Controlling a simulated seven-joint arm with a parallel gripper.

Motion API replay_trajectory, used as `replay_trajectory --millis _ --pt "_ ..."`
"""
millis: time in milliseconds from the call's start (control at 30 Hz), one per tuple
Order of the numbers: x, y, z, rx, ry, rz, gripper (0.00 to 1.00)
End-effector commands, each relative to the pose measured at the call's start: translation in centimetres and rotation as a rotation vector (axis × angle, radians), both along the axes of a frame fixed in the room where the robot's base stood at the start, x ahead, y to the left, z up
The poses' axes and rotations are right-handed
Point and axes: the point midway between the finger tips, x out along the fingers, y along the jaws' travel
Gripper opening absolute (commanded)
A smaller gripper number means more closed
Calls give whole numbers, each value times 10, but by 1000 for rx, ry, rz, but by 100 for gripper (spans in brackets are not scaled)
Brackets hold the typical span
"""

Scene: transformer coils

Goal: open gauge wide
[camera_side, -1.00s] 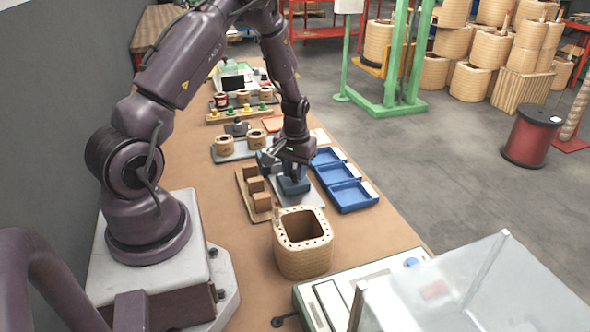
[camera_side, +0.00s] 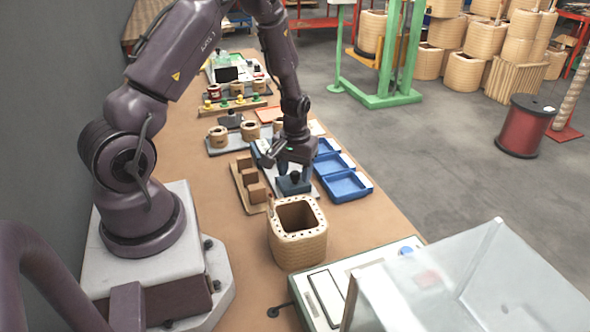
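My gripper (camera_side: 292,170) points down over a blue-grey block (camera_side: 294,185) with a dark knob on top. The block looks like the gauge's jaw piece and sits on a light grey plate (camera_side: 312,193). Another blue-grey piece (camera_side: 261,149) shows behind and left of the gripper, apart from the block; it may be the gauge's other jaw. My fingers are close around or against the knob, but the small view does not show whether they grip it. My wrist hides the middle of the gauge.
A wound coil (camera_side: 297,245) stands close in front of the plate. A wooden rack (camera_side: 247,192) with blocks lies to the left, blue trays (camera_side: 347,187) to the right. Small coils stand behind. A clear-covered machine (camera_side: 440,285) fills the near right.

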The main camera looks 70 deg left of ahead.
Motion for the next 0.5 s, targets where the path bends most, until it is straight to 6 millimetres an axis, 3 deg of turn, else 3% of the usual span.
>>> replay_trajectory --millis 267,500 --pt "1 0 15 1 -3 -1 53" --pt "1 0 66 4 -6 -2 53"
